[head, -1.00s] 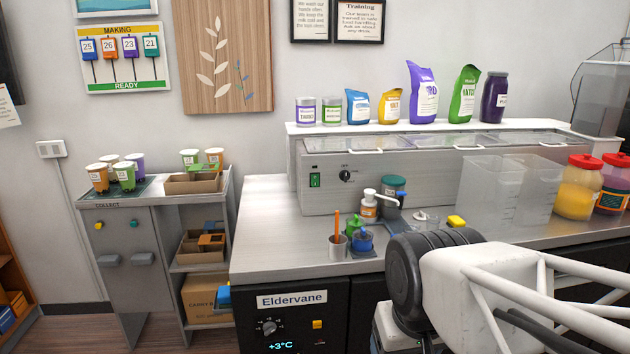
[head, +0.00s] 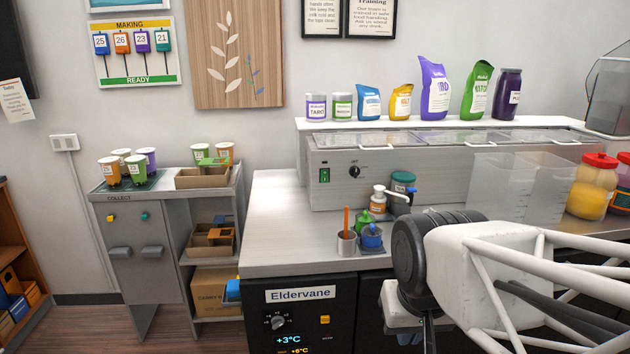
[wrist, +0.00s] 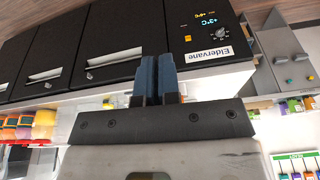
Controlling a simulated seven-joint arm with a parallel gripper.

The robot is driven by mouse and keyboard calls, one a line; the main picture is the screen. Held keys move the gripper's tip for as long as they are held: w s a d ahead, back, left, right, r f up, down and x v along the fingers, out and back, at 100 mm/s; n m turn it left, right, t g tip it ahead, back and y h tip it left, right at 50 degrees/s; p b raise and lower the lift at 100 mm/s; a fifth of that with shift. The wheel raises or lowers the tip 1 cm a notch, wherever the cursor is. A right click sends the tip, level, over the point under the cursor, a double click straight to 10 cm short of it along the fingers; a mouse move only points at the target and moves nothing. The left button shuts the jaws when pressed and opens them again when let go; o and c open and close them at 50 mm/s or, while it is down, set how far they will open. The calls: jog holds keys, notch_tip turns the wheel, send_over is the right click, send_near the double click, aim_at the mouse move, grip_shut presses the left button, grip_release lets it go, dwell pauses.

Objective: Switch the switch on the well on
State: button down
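The well is a long steel unit (head: 430,162) on the back of the counter. On the left of its front face is a green rocker switch (head: 324,174), beside a black knob (head: 355,172) marked OFF. I cannot tell the rocker's position at this size. In the wrist view my gripper (wrist: 157,60) has two blue fingers close together, seemingly shut, with nothing seen held. It points toward the black counter front with the Eldervane label. My arm's end is at the lower right of the head view, well apart from the switch. The switch does not show in the wrist view.
A cup with an orange stick (head: 346,243), a blue-topped pot (head: 372,238), a green bottle (head: 364,216) and a pump bottle (head: 379,200) stand in front of the well. The counter's left part (head: 275,220) is bare.

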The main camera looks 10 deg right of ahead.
aim_at(325, 176)
jog(key=w+r+m+t, duration=0.1)
jog(key=w+m, duration=0.4)
jog(key=w, duration=1.4)
jog(key=w+a+r+m+t, duration=0.1)
jog(key=w+m+t, duration=0.2)
jog(key=w, duration=1.7)
jog(key=w+r+m+t, duration=0.1)
jog(key=w+m, duration=0.8)
jog(key=w, duration=1.1)
jog(key=shift+a+t, duration=0.4)
jog(key=shift+f, duration=0.1)
jog(key=shift+w+r+x, duration=0.3)
jog(key=shift+x, duration=1.85)
jog(key=shift+w+r+x, duration=0.25)
jog(key=shift+w+x, duration=0.05)
jog(key=shift+x, duration=1.9)
jog(key=shift+w+r+x, duration=0.3)
jog(key=shift+x, duration=1.85)
